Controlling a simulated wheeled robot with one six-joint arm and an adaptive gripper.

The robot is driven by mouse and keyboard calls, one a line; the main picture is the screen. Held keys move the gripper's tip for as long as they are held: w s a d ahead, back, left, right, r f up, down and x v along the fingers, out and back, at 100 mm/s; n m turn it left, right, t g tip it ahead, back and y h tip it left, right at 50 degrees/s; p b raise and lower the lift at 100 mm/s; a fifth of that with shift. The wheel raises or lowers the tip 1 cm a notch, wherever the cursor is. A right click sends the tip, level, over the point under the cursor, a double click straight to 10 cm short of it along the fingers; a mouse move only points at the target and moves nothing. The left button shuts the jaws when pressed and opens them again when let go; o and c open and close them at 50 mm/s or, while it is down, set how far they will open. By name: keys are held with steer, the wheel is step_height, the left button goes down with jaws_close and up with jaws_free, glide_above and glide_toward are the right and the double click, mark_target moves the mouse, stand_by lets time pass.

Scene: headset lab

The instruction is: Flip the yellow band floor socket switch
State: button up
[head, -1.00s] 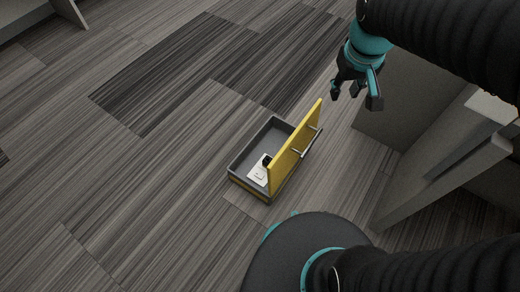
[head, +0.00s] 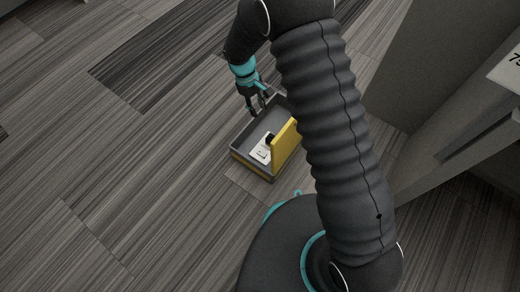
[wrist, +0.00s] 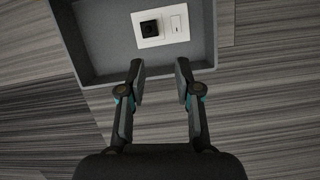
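The floor socket box (head: 239,139) is a grey open box with a yellow band, set on the floor in the head view. Its yellow lid (head: 284,143) stands raised on the right side, partly hidden by my arm. Inside lies a white plate with a black socket (wrist: 150,28) and a white rocker switch (wrist: 176,23), both clear in the wrist view. My gripper (wrist: 160,68) is open and empty. It points down above the near wall of the box, with the plate beyond its fingertips. It also shows over the box's far corner in the head view (head: 259,110).
A grey desk panel (head: 425,60) stands to the right. The striped carpet (head: 120,190) on the left is clear.

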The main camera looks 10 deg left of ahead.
step_height(320, 180, down, 9)
steer(key=s+a+n, duration=0.1)
steer(key=s+a, duration=0.2)
steer(key=b, duration=0.2)
glide_toward(262, 153)
steer(key=shift+n+h, duration=0.3)
steer(key=shift+h, duration=0.1)
steer(key=x, duration=0.7)
steer(key=shift+s+a+f, duration=0.1)
steer(key=shift+a+f, duration=0.2)
steer(key=shift+f, duration=0.05)
jaws_close()
